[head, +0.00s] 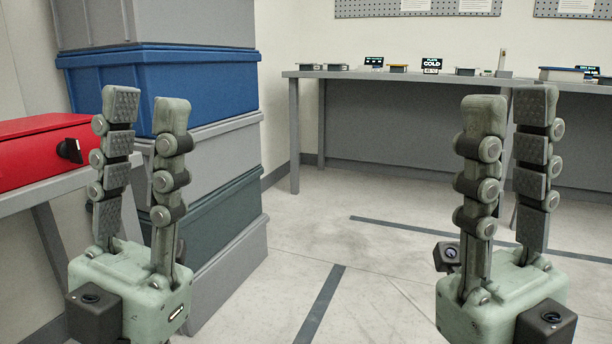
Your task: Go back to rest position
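My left gripper (146,108) stands upright at the left of the head view, fingers pointing up. Its two fingers are apart with nothing between them. My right gripper (515,103) stands upright at the right, also with fingers apart and empty. Both are pale green with dark finger pads, and neither touches any object that I can see.
Stacked grey and blue crates (160,78) stand behind my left gripper. A red box (35,150) lies on a grey table at the far left. A long grey bench (400,76) with small devices runs along the back wall. The floor (335,228) between my grippers is clear.

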